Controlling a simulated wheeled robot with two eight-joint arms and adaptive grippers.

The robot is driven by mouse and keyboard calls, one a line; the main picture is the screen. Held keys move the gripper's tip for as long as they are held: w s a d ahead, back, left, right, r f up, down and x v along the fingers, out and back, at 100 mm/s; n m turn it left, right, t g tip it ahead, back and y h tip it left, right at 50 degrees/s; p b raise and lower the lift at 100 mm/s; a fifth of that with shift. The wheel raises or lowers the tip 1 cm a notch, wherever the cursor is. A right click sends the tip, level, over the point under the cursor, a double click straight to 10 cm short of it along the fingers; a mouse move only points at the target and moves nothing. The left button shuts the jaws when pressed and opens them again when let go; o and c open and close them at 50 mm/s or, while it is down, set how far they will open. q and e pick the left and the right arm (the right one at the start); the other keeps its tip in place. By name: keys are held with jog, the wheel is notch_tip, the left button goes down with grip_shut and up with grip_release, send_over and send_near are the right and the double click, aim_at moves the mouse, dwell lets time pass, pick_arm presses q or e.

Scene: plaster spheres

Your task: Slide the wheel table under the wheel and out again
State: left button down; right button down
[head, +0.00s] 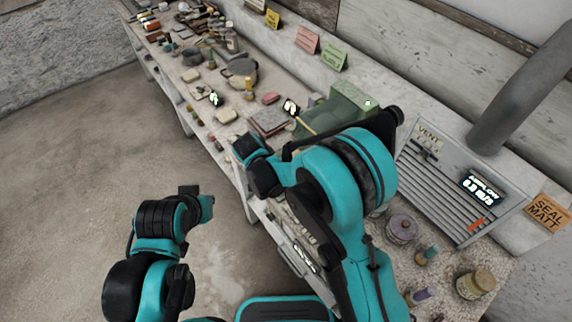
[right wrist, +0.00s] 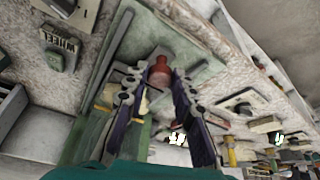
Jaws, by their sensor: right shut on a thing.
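A green machine (head: 350,102) stands on the bench against the wall, partly hidden behind my right arm. In the right wrist view its green base (right wrist: 198,70) spreads below my right gripper (right wrist: 160,80). The two fingers of that gripper are closed on a reddish-brown knob (right wrist: 160,72) between their tips. My right arm hides this grip in the head view. I cannot clearly make out the wheel or the wheel table. My left gripper (head: 190,192) is over the floor, apart from the bench, and its jaws are not clear.
The bench (head: 190,82) is crowded with small stones, tools and blocks left of the machine. A grey vent box (head: 455,185) with a thick pipe (head: 520,85) stands on the right. Jars (head: 400,228) stand in front of it. Open floor (head: 80,170) lies at left.

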jog(key=s+a, duration=0.1)
jog(key=a, duration=0.1)
jog(key=s+a, duration=0.2)
jog(key=shift+s+a+b, duration=0.2)
jog(key=shift+a+b, duration=0.15)
jog(key=c, duration=1.5)
grip_release()
jog(key=shift+c, duration=0.2)
jog(key=shift+s+a, duration=0.1)
jog(key=shift+a, duration=0.05)
jog(key=v, duration=1.2)
